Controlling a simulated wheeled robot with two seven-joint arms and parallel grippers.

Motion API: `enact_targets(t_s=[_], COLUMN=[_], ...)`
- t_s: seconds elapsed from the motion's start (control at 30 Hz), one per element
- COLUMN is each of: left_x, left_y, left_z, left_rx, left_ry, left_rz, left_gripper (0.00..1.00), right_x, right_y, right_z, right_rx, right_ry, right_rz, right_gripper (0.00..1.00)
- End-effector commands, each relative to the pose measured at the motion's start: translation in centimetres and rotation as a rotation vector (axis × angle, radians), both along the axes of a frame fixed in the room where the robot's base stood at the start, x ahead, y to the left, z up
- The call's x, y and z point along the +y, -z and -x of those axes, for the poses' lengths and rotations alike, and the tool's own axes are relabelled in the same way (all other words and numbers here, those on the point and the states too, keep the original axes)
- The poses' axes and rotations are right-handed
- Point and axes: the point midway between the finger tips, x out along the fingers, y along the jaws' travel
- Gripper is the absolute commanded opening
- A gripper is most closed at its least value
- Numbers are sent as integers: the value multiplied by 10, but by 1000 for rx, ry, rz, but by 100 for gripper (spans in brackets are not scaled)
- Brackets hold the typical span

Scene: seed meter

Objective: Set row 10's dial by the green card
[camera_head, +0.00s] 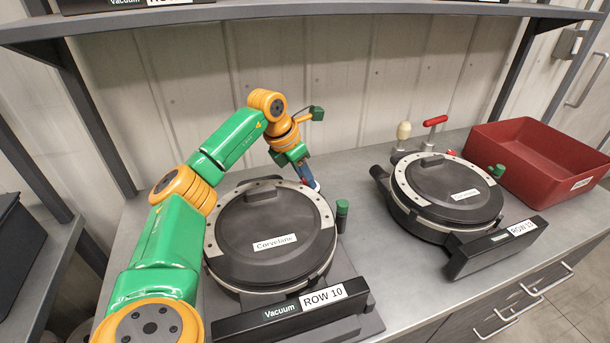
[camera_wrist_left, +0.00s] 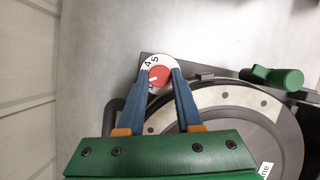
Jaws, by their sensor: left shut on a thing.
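The row 10 meter (camera_head: 270,235) is a round black housing with a grey rim and a "Corvelane" label. Its front bar carries the "ROW 10" sign (camera_head: 323,297). Its dial (camera_head: 316,186) is at the back right of the housing, mostly hidden by my gripper. In the left wrist view the dial (camera_wrist_left: 147,66) has a white ring with black figures, 4 and 5 among them, and a red centre knob (camera_wrist_left: 160,77) with a pale mark. My left gripper (camera_wrist_left: 159,80) is shut on the red knob, one blue finger each side. No green card is visible. My right gripper is out of view.
A green knob (camera_head: 342,207) stands right of the row 10 housing. A second meter (camera_head: 447,190) with a red T-handle (camera_head: 435,121) and cream knob (camera_head: 403,130) is to the right. A red bin (camera_head: 535,155) stands beyond it. A shelf (camera_head: 300,9) spans above the grey bench (camera_head: 385,290).

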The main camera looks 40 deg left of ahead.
Motion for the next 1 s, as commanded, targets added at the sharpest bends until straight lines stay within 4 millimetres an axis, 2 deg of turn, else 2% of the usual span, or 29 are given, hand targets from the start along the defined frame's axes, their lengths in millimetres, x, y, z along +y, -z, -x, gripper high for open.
enact_targets(t_s=[0.6,1.0], left_x=[-2,-3], left_y=[-2,-1], left_z=[-1,-1], left_rx=[-4,-4], left_ry=[-372,-510], left_rz=[-1,0], left_gripper=[0,0], right_x=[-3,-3], right_y=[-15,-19], right_z=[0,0], right_rx=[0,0], right_ry=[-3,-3], right_rz=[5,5], right_gripper=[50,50])
